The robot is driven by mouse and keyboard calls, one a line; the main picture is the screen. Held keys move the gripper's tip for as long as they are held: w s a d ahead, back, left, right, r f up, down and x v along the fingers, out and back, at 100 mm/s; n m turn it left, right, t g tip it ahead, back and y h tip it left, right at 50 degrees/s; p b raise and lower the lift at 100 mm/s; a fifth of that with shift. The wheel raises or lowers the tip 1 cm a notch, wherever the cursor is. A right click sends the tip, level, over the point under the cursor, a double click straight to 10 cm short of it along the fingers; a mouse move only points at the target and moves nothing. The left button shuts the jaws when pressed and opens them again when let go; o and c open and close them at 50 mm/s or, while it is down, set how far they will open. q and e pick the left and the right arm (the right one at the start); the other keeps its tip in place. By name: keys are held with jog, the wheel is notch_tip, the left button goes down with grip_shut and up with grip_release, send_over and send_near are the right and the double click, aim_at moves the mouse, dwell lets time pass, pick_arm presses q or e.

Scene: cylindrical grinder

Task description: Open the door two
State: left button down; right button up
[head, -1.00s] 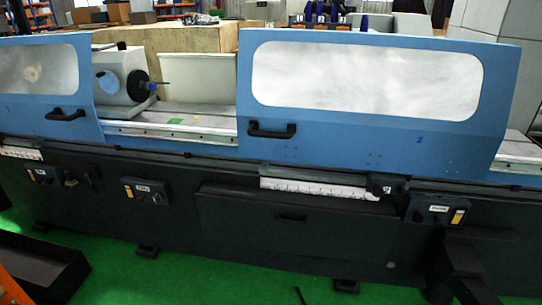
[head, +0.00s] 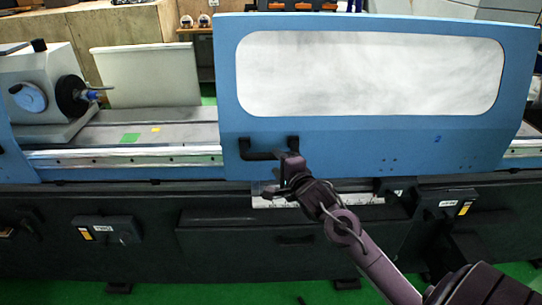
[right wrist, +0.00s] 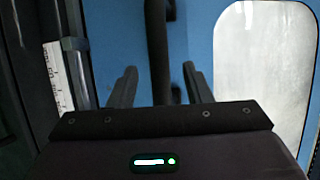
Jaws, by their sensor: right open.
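Door two is the large blue sliding door (head: 350,150) with a wide frosted window, marked with a small "2". Its black bar handle (head: 262,154) is at the door's lower left. My right gripper (head: 284,172) is at the right end of this handle, jaws open. In the right wrist view, the two fingers (right wrist: 158,85) are spread, with the dark handle (right wrist: 157,40) showing between them. I cannot tell whether they touch it. The blue door (right wrist: 200,40) and its window (right wrist: 262,70) lie behind. My left gripper is not in view.
Left of the door is an open gap over the grinder table (head: 165,133), with a workhead (head: 45,90) further left. A rail (head: 125,157) runs below. The black machine base (head: 150,200) has control boxes (head: 105,230). A white scale (head: 345,199) sits below the door.

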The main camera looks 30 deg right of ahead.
aim_at(272, 158)
jog(key=x, duration=0.4)
jog(key=shift+w+p, duration=0.3)
jog(key=shift+p, duration=0.1)
jog(key=shift+w+f, duration=0.15)
jog(key=shift+w, duration=0.35)
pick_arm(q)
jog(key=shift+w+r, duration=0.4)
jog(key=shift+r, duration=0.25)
pick_arm(e)
jog(key=shift+f, duration=0.1)
grip_shut()
